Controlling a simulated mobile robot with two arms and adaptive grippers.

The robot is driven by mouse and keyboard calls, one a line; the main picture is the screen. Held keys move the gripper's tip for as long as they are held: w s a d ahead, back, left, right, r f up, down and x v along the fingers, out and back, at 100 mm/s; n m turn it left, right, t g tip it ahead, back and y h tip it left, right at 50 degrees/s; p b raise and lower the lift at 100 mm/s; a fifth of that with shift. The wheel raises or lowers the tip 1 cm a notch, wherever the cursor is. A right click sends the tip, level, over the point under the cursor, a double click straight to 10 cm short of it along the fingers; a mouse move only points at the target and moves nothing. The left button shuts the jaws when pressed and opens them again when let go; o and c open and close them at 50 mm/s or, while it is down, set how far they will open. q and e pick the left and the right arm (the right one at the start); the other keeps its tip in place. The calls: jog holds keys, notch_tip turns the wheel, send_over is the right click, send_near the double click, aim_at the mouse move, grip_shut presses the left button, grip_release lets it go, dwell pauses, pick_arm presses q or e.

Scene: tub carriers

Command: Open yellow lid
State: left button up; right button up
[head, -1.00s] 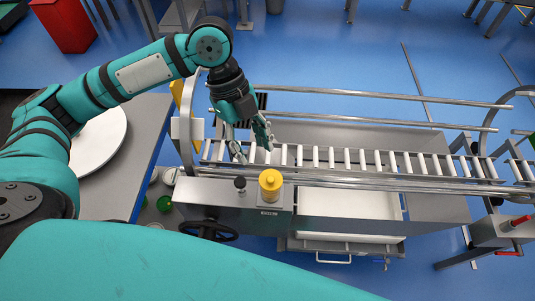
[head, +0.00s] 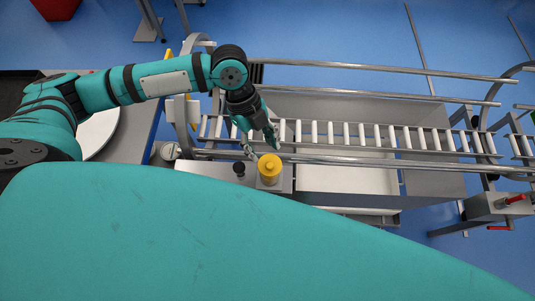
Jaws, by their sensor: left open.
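The yellow lid (head: 268,163) is a round cap with a small knob on top. It sits upright on a grey metal box (head: 210,171) at the near side of the roller conveyor. My left gripper (head: 262,144) is open and empty, just behind the lid, with its fingers pointing down toward it. A small gap seems to lie between fingers and lid, but I cannot tell whether they touch. My right gripper is not in view.
The roller conveyor (head: 350,136) with metal rails (head: 380,95) runs to the right. A round white plate (head: 98,132) lies on a grey table at the left. A red-handled valve (head: 515,199) is at far right.

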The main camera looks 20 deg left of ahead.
aim_at(269, 165)
pick_arm(q)
jog(key=p+x, duration=0.1)
jog(key=x, duration=0.3)
jog(key=shift+s+d, duration=0.1)
jog(key=shift+s+d+f, duration=0.1)
jog(key=shift+f, duration=0.6)
jog(key=c, duration=0.6)
grip_shut()
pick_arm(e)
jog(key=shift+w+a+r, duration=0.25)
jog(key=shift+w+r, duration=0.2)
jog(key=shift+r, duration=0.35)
